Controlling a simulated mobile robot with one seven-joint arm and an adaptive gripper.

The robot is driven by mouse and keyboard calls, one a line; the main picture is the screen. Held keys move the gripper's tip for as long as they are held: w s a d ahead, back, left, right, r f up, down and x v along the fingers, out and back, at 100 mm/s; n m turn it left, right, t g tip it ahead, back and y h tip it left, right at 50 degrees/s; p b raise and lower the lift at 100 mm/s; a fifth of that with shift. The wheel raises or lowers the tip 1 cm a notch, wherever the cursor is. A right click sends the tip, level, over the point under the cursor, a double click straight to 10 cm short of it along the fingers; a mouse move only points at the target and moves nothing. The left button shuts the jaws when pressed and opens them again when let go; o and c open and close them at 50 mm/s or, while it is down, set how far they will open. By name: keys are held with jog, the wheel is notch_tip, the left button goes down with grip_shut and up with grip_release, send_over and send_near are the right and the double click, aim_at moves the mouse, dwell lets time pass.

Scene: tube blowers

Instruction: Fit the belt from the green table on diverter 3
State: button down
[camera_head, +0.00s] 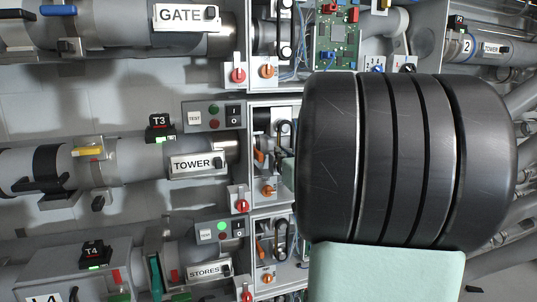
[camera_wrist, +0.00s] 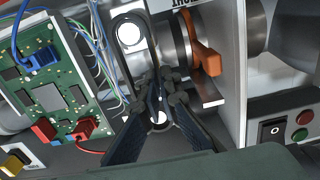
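Diverter 3 is the middle row in the head view, with a T3 tag (camera_head: 160,127) and a TOWER label (camera_head: 197,164). Its open drive box (camera_head: 268,115) is partly hidden behind my arm. In the wrist view, a dark belt (camera_wrist: 118,42) loops around a pale upper pulley (camera_wrist: 130,33). A lower pulley (camera_wrist: 158,118) shows between my fingers. My gripper (camera_wrist: 165,80) has its dark fingertips close together at the belt, between the pulleys. I cannot tell whether they pinch it. The head view hides the gripper. The green table is not in view.
An orange lever (camera_wrist: 205,55) stands right of the pulleys, near a switch panel (camera_wrist: 285,128). A circuit board (camera_wrist: 45,90) with loose wires lies left. In the head view, the GATE row (camera_head: 187,15) is above and the T4 row (camera_head: 94,252) below, its green lamp lit.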

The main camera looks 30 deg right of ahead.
jog(key=shift+w+d, duration=0.1)
jog(key=shift+w, duration=0.4)
dwell(1.7)
jog(key=c, duration=2.1)
grip_release()
